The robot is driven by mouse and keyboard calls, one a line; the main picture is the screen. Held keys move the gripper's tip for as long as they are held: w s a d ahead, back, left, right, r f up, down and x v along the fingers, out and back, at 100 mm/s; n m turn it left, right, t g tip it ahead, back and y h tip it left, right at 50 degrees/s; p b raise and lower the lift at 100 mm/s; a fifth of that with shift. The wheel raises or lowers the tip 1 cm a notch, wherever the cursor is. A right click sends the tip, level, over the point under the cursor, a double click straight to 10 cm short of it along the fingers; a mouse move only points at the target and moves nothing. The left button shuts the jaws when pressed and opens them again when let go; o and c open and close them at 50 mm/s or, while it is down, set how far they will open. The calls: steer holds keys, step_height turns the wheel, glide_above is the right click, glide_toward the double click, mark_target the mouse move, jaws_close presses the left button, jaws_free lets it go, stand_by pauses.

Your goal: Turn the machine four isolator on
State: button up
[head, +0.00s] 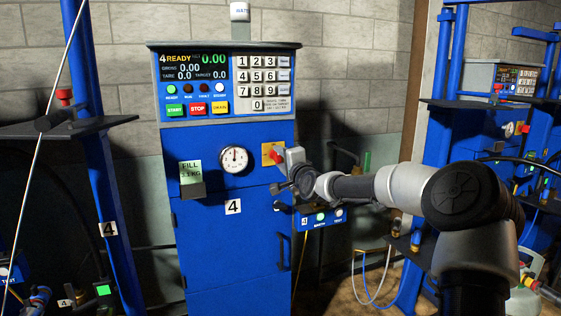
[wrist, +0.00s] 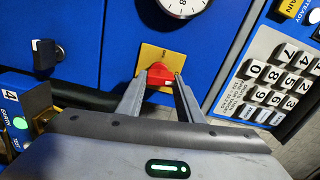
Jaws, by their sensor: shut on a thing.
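The machine four isolator is a red rotary handle (head: 276,156) on a yellow plate (head: 267,159), on the front of the blue cabinet right of the round gauge. The handle also shows in the wrist view (wrist: 160,75), with its yellow plate (wrist: 150,55) around it. My gripper (head: 288,157) reaches it from the right. In the wrist view my gripper (wrist: 160,78) has one finger on each side of the red handle and is shut on it. The lettering on the plate is too small to read.
The blue machine cabinet (head: 190,240) carries a display (head: 192,67) reading "4 READY", a keypad (head: 264,82), a gauge (head: 234,160) and a "4" label (head: 233,207). A black knob (wrist: 44,54) sits near the isolator. Blue frames (head: 440,110) stand at the right.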

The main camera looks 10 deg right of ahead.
steer(key=shift+f+m, duration=0.1)
steer(key=shift+m, duration=0.6)
steer(key=o, duration=1.1)
steer(key=s+d, duration=0.1)
steer(key=s, duration=0.4)
steer(key=s+d, duration=0.1)
steer(key=s, duration=0.5)
steer(key=s+d+p, duration=0.1)
steer(key=s, duration=0.5)
steer(key=shift+d, duration=0.2)
